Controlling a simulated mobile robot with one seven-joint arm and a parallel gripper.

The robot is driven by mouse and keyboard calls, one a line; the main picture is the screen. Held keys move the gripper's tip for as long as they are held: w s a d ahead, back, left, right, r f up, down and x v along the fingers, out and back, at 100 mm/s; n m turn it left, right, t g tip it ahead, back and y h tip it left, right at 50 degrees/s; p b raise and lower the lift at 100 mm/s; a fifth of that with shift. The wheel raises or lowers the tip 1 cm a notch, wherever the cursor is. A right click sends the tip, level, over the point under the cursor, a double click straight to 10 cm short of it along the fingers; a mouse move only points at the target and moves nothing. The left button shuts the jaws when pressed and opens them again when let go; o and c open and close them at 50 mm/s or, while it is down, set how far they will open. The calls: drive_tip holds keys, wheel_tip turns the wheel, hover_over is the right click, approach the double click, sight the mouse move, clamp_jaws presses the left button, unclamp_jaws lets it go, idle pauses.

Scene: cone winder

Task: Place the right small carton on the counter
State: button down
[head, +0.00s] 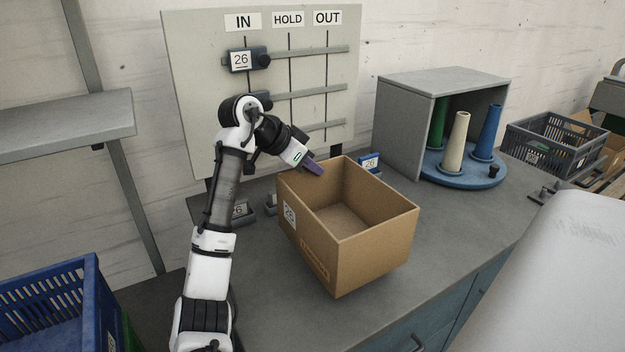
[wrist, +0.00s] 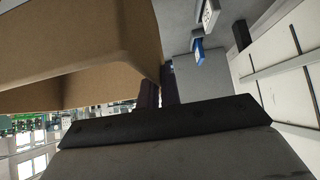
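A small open-topped brown carton (head: 365,240) with a white 26 label on its left side is at the middle of the grey counter (head: 270,310). It looks empty and upright. My gripper (head: 316,168) is at the carton's back-left rim, its dark purple fingers over the wall. In the wrist view the carton (wrist: 75,40) fills the upper left, and the two fingers (wrist: 159,92) sit close together at its wall, seemingly pinching it. I cannot tell whether the carton's base touches the counter.
A board (head: 200,90) marked IN, HOLD, OUT stands behind. A grey open cabinet (head: 398,125) and a blue turntable with cones (head: 463,172) are to the right. A grey crate (head: 550,150) is far right; a blue crate (head: 50,310) is lower left. Counter right of the carton is clear.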

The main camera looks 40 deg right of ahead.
sight(312, 181)
drive_tip(key=shift+f, duration=2.1)
drive_tip(key=c, duration=1.6)
unclamp_jaws()
drive_tip(key=shift+f, duration=0.1)
drive_tip(key=b+v, duration=0.1)
drive_tip(key=v, duration=1.1)
